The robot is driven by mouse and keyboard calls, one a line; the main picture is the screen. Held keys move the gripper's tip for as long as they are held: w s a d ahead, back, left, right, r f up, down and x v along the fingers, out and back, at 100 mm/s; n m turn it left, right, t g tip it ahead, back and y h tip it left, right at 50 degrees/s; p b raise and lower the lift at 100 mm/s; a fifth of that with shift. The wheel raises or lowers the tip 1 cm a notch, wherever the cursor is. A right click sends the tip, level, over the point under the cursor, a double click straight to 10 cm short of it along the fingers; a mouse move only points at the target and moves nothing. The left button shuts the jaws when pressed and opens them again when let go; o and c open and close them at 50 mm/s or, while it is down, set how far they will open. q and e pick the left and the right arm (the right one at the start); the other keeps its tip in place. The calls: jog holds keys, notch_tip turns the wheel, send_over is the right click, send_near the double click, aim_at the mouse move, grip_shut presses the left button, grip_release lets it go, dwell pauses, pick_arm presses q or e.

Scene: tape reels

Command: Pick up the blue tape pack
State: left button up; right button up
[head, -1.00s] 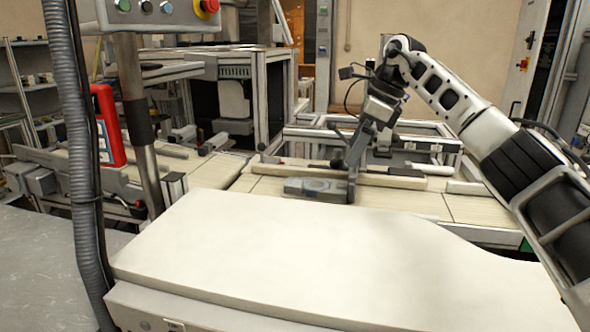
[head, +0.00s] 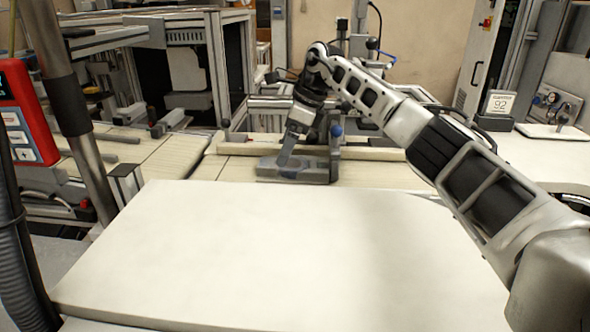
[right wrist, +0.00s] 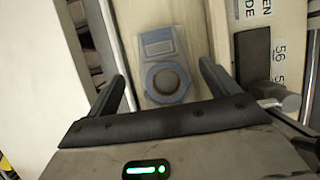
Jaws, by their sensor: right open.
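The blue tape pack (right wrist: 162,48) lies flat in the right wrist view. It is a blue-grey pack with a ring around a dark round hole and a pale label above it. In the head view a grey block (head: 268,170) on the slatted conveyor stands at the same place, mostly behind my right gripper. My right gripper (head: 311,162) points down there; it also shows in the right wrist view (right wrist: 163,80). Its two fingers are open, one on each side of the pack, with gaps visible and nothing held. My left gripper is not in view.
A wooden rail (head: 375,153) runs along the conveyor behind the gripper. A wide pale table top (head: 260,250) fills the foreground and is clear. A metal post (head: 85,140) and a red control box (head: 25,115) stand at the left.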

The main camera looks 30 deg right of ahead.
jog(key=shift+x, duration=2.75)
jog(key=shift+w+r, duration=0.15)
jog(key=c, duration=0.9)
jog(key=shift+o, duration=0.2)
jog(key=shift+a, duration=0.1)
